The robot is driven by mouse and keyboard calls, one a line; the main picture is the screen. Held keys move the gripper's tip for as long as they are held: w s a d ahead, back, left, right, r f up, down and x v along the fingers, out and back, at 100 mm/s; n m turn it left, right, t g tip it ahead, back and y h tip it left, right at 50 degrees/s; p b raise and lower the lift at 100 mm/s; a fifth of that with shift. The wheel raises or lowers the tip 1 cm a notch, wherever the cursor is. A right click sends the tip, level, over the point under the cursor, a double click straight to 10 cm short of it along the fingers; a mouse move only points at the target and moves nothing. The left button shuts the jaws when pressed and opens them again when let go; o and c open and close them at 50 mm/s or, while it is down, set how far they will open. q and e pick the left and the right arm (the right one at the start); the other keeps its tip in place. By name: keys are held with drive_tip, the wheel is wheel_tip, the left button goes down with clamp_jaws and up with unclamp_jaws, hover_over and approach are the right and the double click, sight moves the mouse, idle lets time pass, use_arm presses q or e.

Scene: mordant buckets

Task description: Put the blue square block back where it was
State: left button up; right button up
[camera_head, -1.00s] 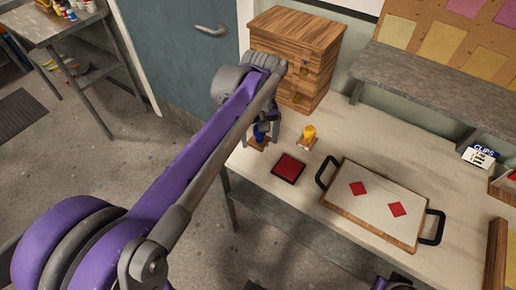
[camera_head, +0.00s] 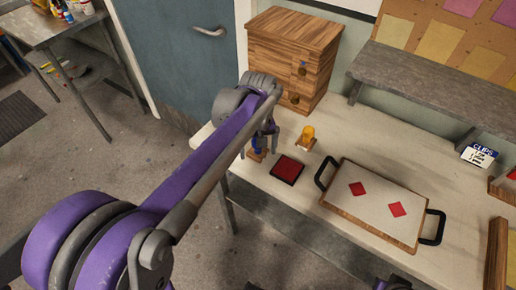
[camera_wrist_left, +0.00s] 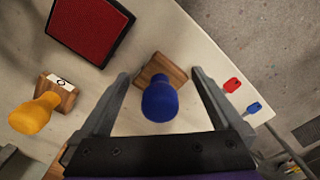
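The blue thing in view is a blue-handled stamp (camera_wrist_left: 160,100) with a square wooden base, not a plain block. In the head view the stamp (camera_head: 258,152) is at the left end of the table, partly hidden by my gripper. My left gripper (camera_head: 265,138) is over it. In the left wrist view the fingers of the left gripper (camera_wrist_left: 161,73) are apart on either side of the blue handle, with a gap on each side. My right gripper is not clearly seen.
A yellow-handled stamp (camera_head: 308,134) and a red ink pad (camera_head: 287,169) stand close by. A tray (camera_head: 333,208) holds a sheet with two red diamonds. A wooden drawer box (camera_head: 290,55) stands behind. The wrist view shows red (camera_wrist_left: 232,85) and blue (camera_wrist_left: 254,107) tags near the table edge.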

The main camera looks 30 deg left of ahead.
use_arm(q)
drive_tip(key=shift+r, duration=0.25)
wheel_tip(320, 180, up, 11)
drive_tip(key=shift+r+p, duration=0.15)
drive_tip(key=shift+p, duration=0.5)
drive_tip(key=shift+s+r, duration=0.1)
drive_tip(key=s+d+f+m+t, duration=0.2)
drive_tip(key=s+d+f+m, duration=0.1)
drive_tip(key=s+f, duration=0.5)
drive_tip(key=s+d+f+m+t, duration=0.3)
drive_tip(key=s+f+m, duration=0.2)
drive_tip(key=s+f, duration=0.3)
drive_tip(key=shift+d+f, duration=0.15)
drive_tip(key=shift+d, duration=0.15)
